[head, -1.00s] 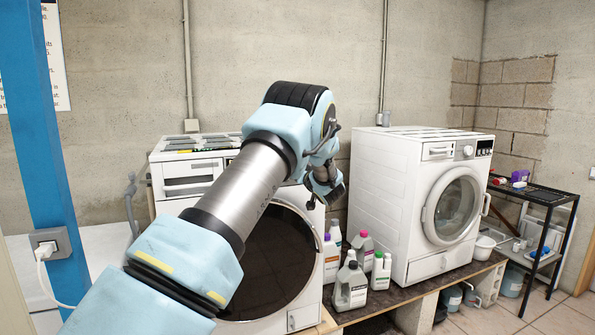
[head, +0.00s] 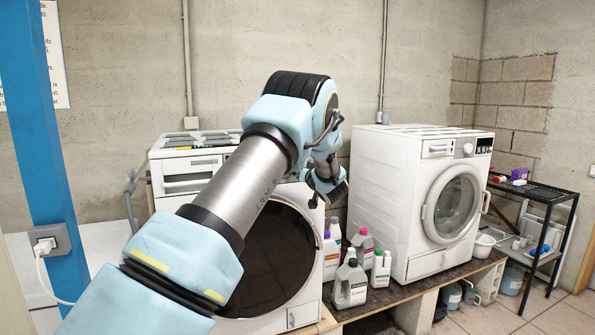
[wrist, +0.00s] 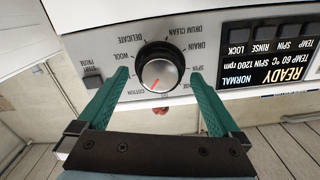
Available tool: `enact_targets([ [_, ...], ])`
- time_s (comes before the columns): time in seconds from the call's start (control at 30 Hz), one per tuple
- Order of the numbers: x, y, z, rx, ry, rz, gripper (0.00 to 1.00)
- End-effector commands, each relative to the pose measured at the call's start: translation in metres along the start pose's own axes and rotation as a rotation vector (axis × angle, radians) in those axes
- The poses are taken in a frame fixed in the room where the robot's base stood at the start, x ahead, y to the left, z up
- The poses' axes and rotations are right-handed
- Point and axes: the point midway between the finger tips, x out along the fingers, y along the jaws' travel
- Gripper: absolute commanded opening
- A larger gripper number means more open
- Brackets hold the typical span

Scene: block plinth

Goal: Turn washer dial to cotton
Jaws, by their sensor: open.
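In the wrist view, which shows the panel upside down, the black-and-silver washer dial (wrist: 160,73) sits on a white panel ringed by labels such as DELICATE, WOOL, DRAIN, SPIN and COTTON. A red mark is on the picture's lower part of the dial face; its exact setting is hard to tell. My gripper (wrist: 160,76) is open, its green fingers on either side of the dial, with gaps showing. In the head view, my gripper (head: 327,184) is near the top right of the left washer (head: 304,318), whose dial is hidden behind my arm.
The display (wrist: 270,60) beside the dial reads READY and NORMAL. In the head view, several detergent bottles (head: 351,285) stand between the left washer and a second white washer (head: 385,195) on a plinth. A black shelf rack (head: 545,193) is at the far right.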

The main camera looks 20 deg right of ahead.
Motion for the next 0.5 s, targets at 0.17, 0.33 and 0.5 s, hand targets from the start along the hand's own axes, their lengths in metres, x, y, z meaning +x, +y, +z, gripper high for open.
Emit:
enact_targets([
  [0.17, -0.037, 0.002, 0.004, -0.002, 0.0, 0.004, 1.0],
  [0.33, -0.069, 0.002, 0.003, -0.001, 0.001, 0.003, 1.0],
  [0.5, -0.087, 0.001, 0.002, -0.001, -0.001, 0.002, 1.0],
])
